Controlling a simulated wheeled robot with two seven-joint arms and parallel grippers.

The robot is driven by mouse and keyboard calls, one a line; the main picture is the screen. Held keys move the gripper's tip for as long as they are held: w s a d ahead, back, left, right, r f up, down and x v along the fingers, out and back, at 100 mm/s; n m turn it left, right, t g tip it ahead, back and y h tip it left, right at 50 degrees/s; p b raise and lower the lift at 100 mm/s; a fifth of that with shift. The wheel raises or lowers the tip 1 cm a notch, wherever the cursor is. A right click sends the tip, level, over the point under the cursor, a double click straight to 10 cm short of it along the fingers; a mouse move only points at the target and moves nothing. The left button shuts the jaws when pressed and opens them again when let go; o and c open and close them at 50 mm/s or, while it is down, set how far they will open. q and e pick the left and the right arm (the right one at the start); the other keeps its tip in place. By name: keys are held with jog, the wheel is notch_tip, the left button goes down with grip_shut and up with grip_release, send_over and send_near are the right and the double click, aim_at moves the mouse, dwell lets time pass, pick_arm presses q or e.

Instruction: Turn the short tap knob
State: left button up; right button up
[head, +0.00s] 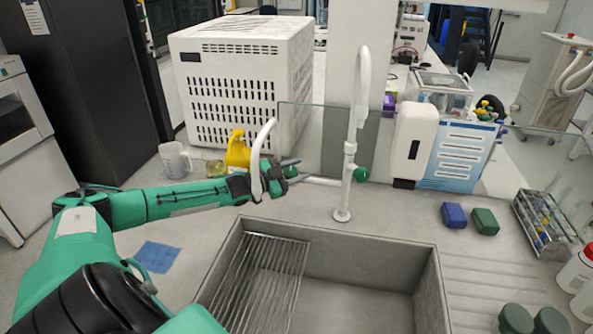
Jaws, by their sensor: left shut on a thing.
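The white tap (349,150) stands upright on the counter behind the sink. It has a tall gooseneck and a short curved spout (260,145) on a side pipe to the left. The short tap knob (291,172) is green and sits beside the short spout, partly hidden by the fingers. My left gripper (290,170) reaches in from the left and is shut on this knob. A second green knob (361,174) is on the tall tap's right side, apart from my gripper. My right gripper is not in view.
The grey sink (370,248) with a wire rack (262,275) lies in front of the tap. A glass panel stands behind it. A white box-like machine (235,85), a yellow bottle (237,152) and a beaker (174,158) are behind my arm. Sponges (454,215) lie at right.

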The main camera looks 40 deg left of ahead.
pick_arm(q)
jog(key=shift+a+r+n+t+y+p, duration=0.15)
jog(key=shift+n+t+y+p, duration=0.45)
jog(key=shift+n+y+p, duration=0.65)
jog(key=shift+a+r+n+t+y+p, duration=0.1)
jog(key=shift+n+t+y+p, duration=0.5)
jog(key=shift+n+y+p, duration=0.6)
jog(key=n+y+p, duration=0.2)
jog(key=n+y, duration=0.1)
jog(key=shift+a+y, duration=0.15)
jog(key=shift+y, duration=0.1)
jog(key=n+y+p, duration=0.2)
jog(key=n+y, duration=0.1)
jog(key=shift+a+r+n+y, duration=0.1)
jog(key=shift+a+n+y, duration=0.05)
jog(key=shift+n+y, duration=0.25)
jog(key=shift+s+a+n+g+y+p, duration=0.1)
jog(key=shift+n+g+y+p, duration=0.35)
jog(key=shift+n+y, duration=0.55)
jog(key=shift+a+n+g+y+p, duration=0.1)
jog(key=shift+n+g+y+p, duration=0.15)
jog(key=shift+n+y+p, duration=0.55)
jog(key=shift+a+n+y, duration=0.1)
jog(key=shift+n+y, duration=0.45)
jog(key=shift+y, duration=0.05)
jog(key=o, duration=1)
